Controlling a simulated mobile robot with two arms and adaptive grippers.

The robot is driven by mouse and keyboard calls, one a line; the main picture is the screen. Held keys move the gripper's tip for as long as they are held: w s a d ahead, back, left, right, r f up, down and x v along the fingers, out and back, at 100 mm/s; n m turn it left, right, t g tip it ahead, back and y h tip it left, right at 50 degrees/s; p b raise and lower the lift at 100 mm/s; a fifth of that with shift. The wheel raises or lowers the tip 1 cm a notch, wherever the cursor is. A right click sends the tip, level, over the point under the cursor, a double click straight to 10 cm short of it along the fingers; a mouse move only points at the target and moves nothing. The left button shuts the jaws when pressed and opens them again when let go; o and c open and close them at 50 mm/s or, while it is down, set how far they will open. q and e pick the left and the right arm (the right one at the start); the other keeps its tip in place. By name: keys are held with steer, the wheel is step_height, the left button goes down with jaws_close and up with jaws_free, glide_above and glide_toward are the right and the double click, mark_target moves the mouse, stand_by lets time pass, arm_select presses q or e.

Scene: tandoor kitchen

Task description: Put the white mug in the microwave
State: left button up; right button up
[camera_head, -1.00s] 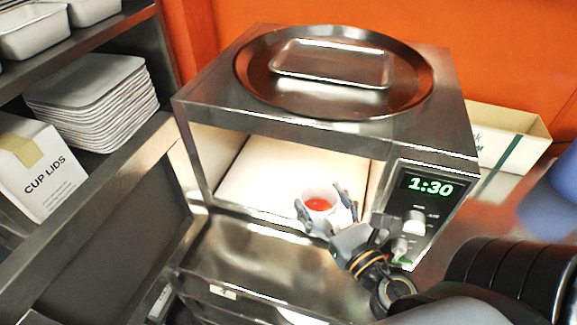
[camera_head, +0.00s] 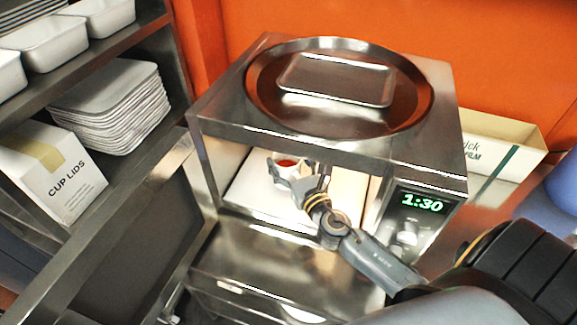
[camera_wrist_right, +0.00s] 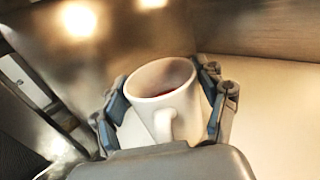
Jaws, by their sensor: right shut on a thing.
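The white mug (camera_wrist_right: 155,105) is upright between the fingers of my right gripper (camera_wrist_right: 160,100) in the right wrist view, with its handle toward the palm and red contents inside. In the head view, the mug (camera_head: 287,161) is inside the open microwave (camera_head: 275,140), over the pale cavity floor, partly hidden by my right gripper (camera_head: 290,172). The right gripper is shut on the mug. Whether the mug's base touches the floor cannot be told. The microwave's display reads 1:30. My left gripper is not in view.
A round metal pan (camera_head: 265,88) holding a rectangular tray (camera_head: 335,78) sits on top of the microwave. A shelf at left holds a CUP LIDS box (camera_head: 60,180) and stacked white trays (camera_head: 110,105). An open carton (camera_head: 500,140) stands at right.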

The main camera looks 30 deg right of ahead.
steer(key=shift+f+b, duration=0.4)
steer(key=shift+f, duration=0.8)
steer(key=shift+f, duration=0.1)
steer(key=shift+s+f, duration=0.1)
steer(key=shift+f, duration=0.05)
steer(key=o, duration=1.6)
steer(key=shift+s, duration=0.15)
steer(key=s+b, duration=0.1)
steer(key=s, duration=0.2)
steer(key=s+b, duration=0.1)
steer(key=s, duration=0.3)
steer(key=s+a+b, duration=0.1)
steer(key=s+b, duration=0.1)
steer(key=s, duration=0.1)
steer(key=shift+s, duration=0.9)
